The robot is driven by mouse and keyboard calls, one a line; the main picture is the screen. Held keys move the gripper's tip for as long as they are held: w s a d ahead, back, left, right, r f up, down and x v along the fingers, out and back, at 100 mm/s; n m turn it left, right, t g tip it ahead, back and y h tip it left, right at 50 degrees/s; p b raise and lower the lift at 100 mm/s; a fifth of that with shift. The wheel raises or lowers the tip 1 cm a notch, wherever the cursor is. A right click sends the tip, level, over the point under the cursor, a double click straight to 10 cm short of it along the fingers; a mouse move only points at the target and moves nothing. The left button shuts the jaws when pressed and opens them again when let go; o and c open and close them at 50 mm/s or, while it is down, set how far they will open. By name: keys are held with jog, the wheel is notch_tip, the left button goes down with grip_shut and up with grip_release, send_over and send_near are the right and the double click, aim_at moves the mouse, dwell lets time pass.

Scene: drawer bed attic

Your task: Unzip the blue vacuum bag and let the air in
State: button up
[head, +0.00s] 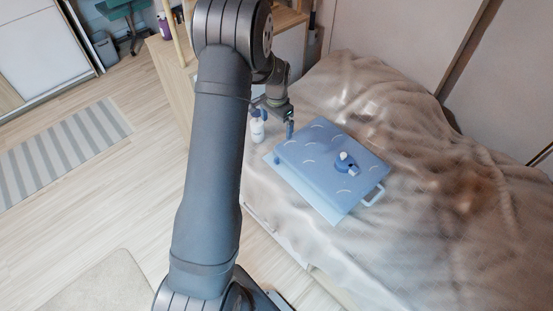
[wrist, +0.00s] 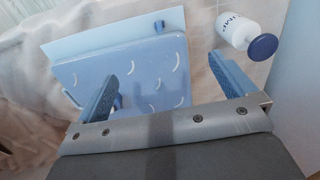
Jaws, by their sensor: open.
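The blue vacuum bag (head: 318,155) lies flat on the bed, puffy, with white curved marks and a pale strip along its near-left edge. It also shows in the wrist view (wrist: 150,75). A small dark blue zip slider (head: 277,158) sits on that strip at its left end; it shows near the top of the wrist view (wrist: 159,27). A round blue valve with a white part (head: 347,163) is on top of the bag. My gripper (head: 288,127) is open and empty above the bag's left corner; its two blue fingers stand wide apart in the wrist view (wrist: 162,70).
A white pump bottle (head: 257,130) with a dark blue cap stands beside the bag, close to my gripper; it is at upper right in the wrist view (wrist: 238,31). A pale handle (head: 374,195) sticks out from the bag's right side. A rumpled beige cover (head: 440,190) surrounds the bag.

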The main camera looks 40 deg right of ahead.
notch_tip(320, 180, up, 6)
send_over(277, 158)
jog(key=shift+w+f, duration=0.1)
jog(key=shift+f, duration=0.05)
jog(key=shift+f, duration=0.3)
jog(key=c, duration=0.4)
notch_tip(277, 158, down, 6)
jog(key=shift+a+r, duration=0.1)
jog(key=c, duration=1.1)
notch_tip(277, 158, down, 18)
jog(key=shift+r, duration=0.2)
grip_shut()
